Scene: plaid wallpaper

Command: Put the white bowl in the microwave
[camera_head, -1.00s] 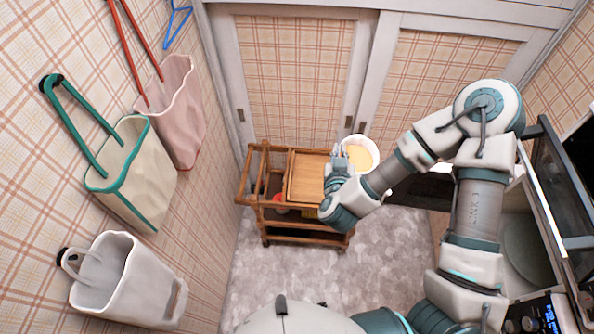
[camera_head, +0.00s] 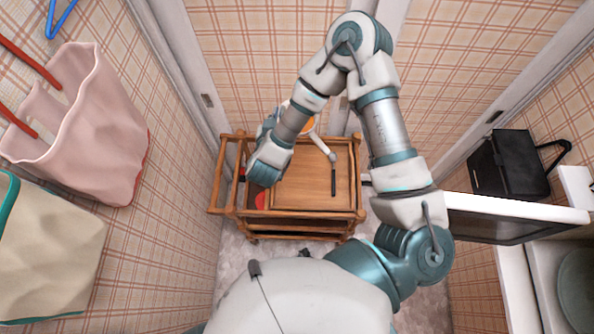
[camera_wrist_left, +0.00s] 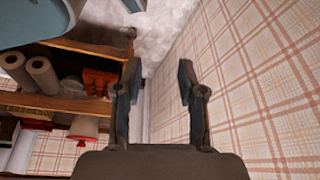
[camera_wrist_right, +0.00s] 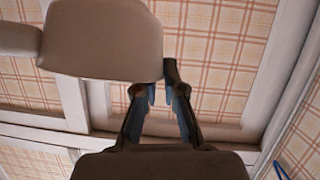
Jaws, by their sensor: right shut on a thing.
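The white bowl (camera_head: 301,123), orange-yellow inside, is up beyond the wooden cart in the head view, partly hidden by my right arm. A pale handle with a black end (camera_head: 325,152) seems to stick out from it. In the right wrist view the bowl (camera_wrist_right: 110,40) shows as a large pale shape at top left. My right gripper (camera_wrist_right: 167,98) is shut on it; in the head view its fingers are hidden. The microwave (camera_head: 545,262) is at the right, door (camera_head: 512,212) open, turntable (camera_head: 578,285) partly visible. My left gripper (camera_wrist_left: 158,82) is open and empty beside the cart.
The wooden cart (camera_head: 300,190) stands ahead, with paper rolls (camera_wrist_left: 42,72) and other items on its shelves. A black bag (camera_head: 508,165) is beyond the microwave door. Fabric bags (camera_head: 85,125) hang on the left wall. Sliding doors (camera_head: 255,70) close the back.

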